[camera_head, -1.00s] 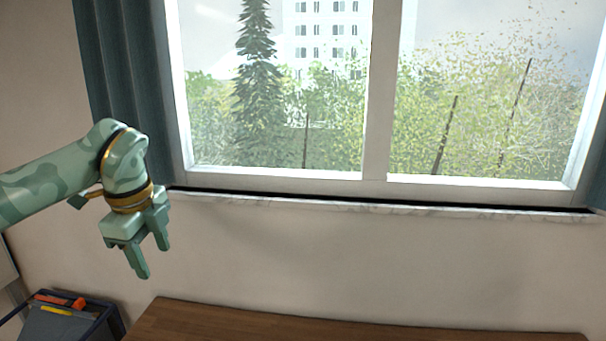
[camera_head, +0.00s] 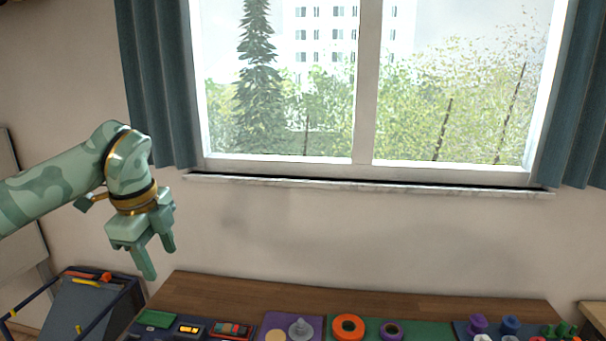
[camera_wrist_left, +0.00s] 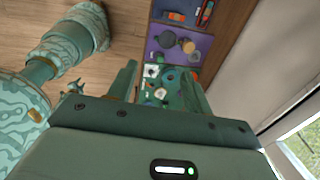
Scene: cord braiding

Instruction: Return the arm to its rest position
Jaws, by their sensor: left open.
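My left arm comes in from the left in the head view, and its green gripper (camera_head: 158,258) hangs fingers down in the air, left of the window. Its two fingers are apart and nothing is between them. In the left wrist view the open fingers (camera_wrist_left: 165,85) frame part of the worktop below. My right gripper is not seen in the head view.
A dark bin (camera_head: 92,300) stands left of the table. The wall and window are behind.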

